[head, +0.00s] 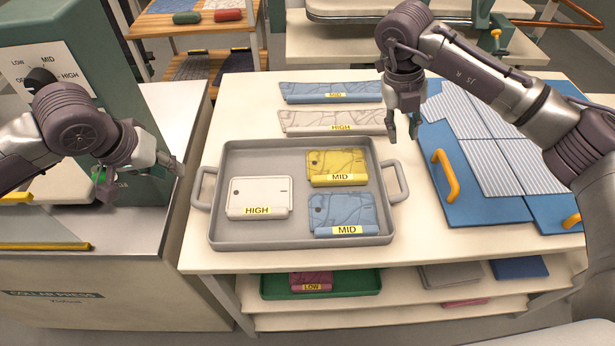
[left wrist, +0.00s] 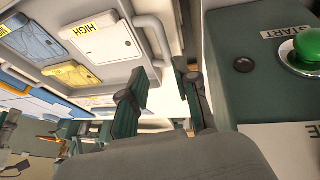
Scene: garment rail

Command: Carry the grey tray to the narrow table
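The grey tray (head: 300,242) lies flat on a pale table, with a handle at its left and right ends. It holds a white folded piece (head: 260,190) labelled HIGH, a yellow one (head: 338,163) labelled MID and a blue one (head: 343,208) labelled MID. My left gripper (head: 178,166) is just left of and behind the left handle, apart from it. In the left wrist view its fingers (left wrist: 160,92) are spread and empty near the handle (left wrist: 155,52). My right gripper (head: 402,128) is open and empty, behind the right handle. I cannot tell which table is the narrow one.
The collar press (head: 85,290) stands close on the left, with a green START button (left wrist: 303,52). Blue boards (head: 480,207) with orange handles lie right of the tray. Folded strips (head: 330,121) lie behind it. A wooden-edged table (head: 158,28) stands at the back left.

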